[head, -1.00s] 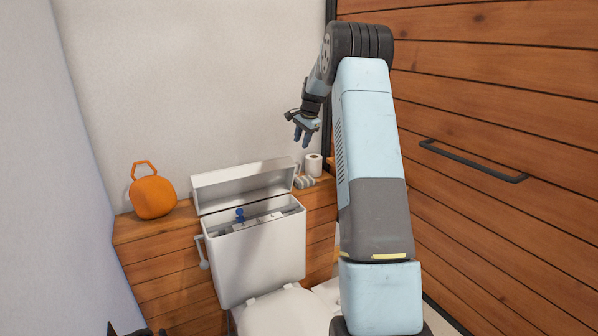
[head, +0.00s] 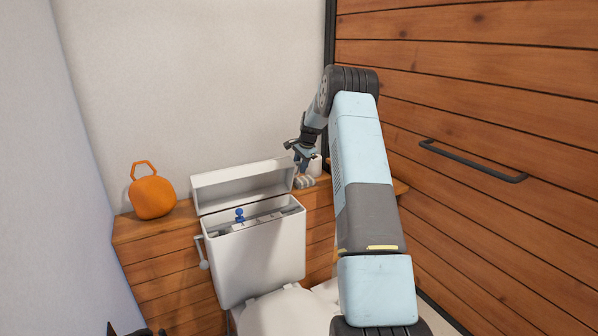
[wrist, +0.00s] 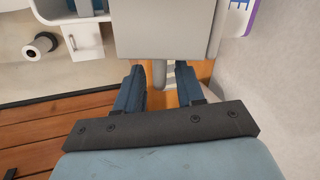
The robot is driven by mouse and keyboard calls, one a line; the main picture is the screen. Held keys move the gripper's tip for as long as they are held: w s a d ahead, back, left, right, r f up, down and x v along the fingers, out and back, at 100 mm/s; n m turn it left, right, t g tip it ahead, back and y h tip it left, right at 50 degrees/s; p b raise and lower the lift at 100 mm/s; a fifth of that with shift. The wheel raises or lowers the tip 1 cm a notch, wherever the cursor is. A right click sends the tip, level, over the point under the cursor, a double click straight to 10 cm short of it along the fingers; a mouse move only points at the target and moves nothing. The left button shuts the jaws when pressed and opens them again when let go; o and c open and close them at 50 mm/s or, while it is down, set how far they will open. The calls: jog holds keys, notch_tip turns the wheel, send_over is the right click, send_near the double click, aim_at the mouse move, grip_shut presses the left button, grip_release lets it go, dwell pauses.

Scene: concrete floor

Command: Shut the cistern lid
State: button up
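The white cistern (head: 258,250) stands against the wooden ledge with its top open. Its lid (head: 242,184) is raised, tilted up along the back edge. A blue fitting (head: 239,214) shows inside the cistern. My gripper (head: 303,163) is just right of the lid's right end, above the ledge, pointing down; I cannot tell whether it touches the lid. In the wrist view, the two blue fingers (wrist: 160,88) are apart, with no held object clear between them. A pale grey panel (wrist: 167,28) lies beyond the fingertips; I cannot tell for sure what it is.
An orange handled object (head: 152,197) sits on the ledge (head: 150,228) at left. A pale ribbed object (head: 304,182) lies on the ledge below my gripper, with a white roll (head: 315,166) behind it. A wooden panel with a dark handle (head: 473,161) closes off the right.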

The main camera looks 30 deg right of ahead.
aim_at(297, 175)
jog(key=shift+x, duration=1.6)
jog(key=shift+c, duration=0.3)
grip_shut()
jog(key=shift+d, duration=0.1)
